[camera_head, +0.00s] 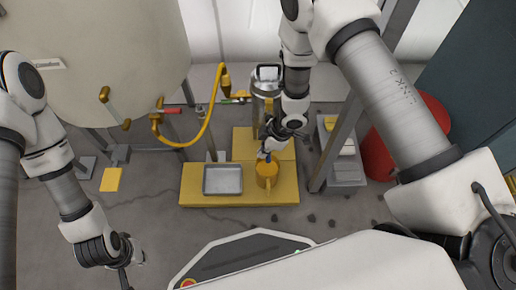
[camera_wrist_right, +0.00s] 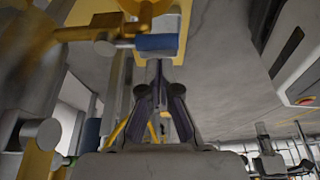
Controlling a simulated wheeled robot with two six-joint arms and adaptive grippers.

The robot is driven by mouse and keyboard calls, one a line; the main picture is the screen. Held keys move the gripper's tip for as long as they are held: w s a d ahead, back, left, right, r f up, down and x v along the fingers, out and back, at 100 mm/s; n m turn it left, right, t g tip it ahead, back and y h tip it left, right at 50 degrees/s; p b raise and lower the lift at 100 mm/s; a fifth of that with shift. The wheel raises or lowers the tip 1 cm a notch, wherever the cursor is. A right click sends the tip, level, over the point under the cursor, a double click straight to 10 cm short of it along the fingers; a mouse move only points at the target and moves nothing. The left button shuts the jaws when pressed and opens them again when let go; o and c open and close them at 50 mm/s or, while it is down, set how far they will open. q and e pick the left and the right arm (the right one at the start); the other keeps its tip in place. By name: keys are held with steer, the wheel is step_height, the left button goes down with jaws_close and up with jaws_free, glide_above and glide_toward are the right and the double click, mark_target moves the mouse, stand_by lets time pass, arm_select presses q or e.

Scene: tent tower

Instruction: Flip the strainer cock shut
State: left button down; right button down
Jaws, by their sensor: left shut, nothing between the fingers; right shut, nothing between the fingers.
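A blue lever (camera_wrist_right: 157,43) on brass pipework (camera_wrist_right: 112,38) looks like the strainer cock; a small blue patch (camera_head: 265,157) shows in the head view above the yellow jug. The silver strainer canister (camera_head: 266,82) stands behind, partly hidden by my right arm. My right gripper (camera_head: 270,152) points down at the blue part. In the right wrist view its fingers (camera_wrist_right: 158,68) are together and empty, tips just by the lever; I cannot tell whether they touch. My left gripper (camera_head: 125,278) is shut and empty at the lower left, far from the cock.
A yellow hose (camera_head: 204,133) runs from the large tank (camera_head: 100,50), whose valve has a red handle (camera_head: 172,111). A metal post (camera_head: 322,172) and red drum (camera_head: 385,155) stand right.

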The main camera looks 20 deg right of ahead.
steer(key=shift+s+d+f, duration=0.1)
steer(key=shift+d+f, duration=0.05)
steer(key=shift+d, duration=0.1)
steer(key=shift+s+d, duration=0.1)
steer(key=shift+d, duration=0.05)
